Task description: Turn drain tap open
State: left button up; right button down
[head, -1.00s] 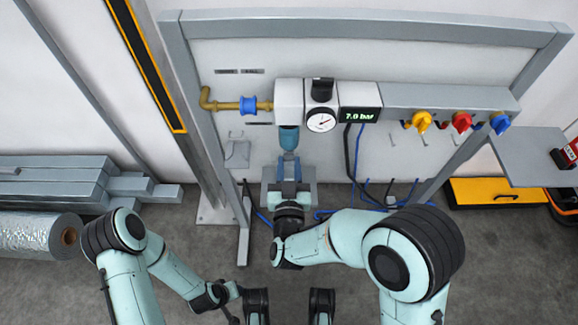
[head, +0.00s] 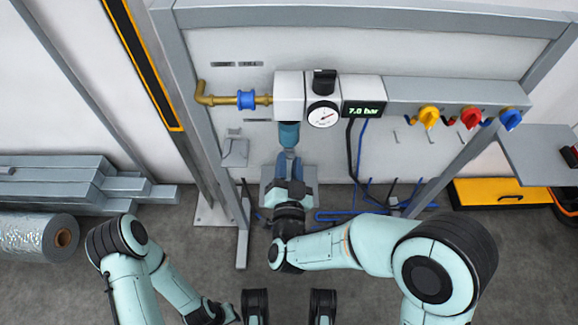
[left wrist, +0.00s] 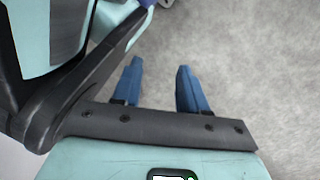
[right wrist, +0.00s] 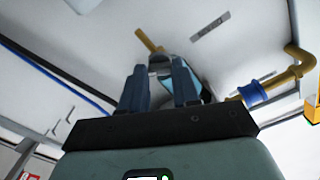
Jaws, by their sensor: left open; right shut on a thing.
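The filter unit has a teal bowl (head: 289,135) hanging below its grey-white body. My right gripper (head: 289,163) reaches up from below, its blue fingers right under the bowl. In the right wrist view its fingers (right wrist: 161,84) are shut on a small grey part between them, the drain tap (right wrist: 160,66) under the bowl. The fingers mostly hide the tap, so I cannot tell its turn angle. My left gripper (left wrist: 160,88) is open and empty, above bare floor.
A round gauge (head: 323,114) and a display (head: 363,110) reading 7.0 bar sit beside the filter. A brass pipe with a blue valve (head: 246,100) enters from the left. Blue hoses hang below.

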jog(key=m+b, duration=0.1)
jog(key=m, duration=0.2)
jog(key=shift+f+m, duration=0.1)
jog(key=shift+m, duration=0.3)
jog(key=m, duration=0.3)
pick_arm(q)
jog(key=s, duration=0.1)
jog(key=s+f+g, duration=0.1)
jog(key=shift+s+a+f, duration=0.15)
jog(key=shift+s+a, duration=0.05)
jog(key=shift+s, duration=0.2)
pick_arm(e)
jog(key=m, duration=0.5)
jog(key=shift+a, duration=0.1)
jog(key=shift+m, duration=0.3)
jog(key=c, duration=0.8)
grip_release()
pick_arm(q)
jog(key=shift+s, duration=0.1)
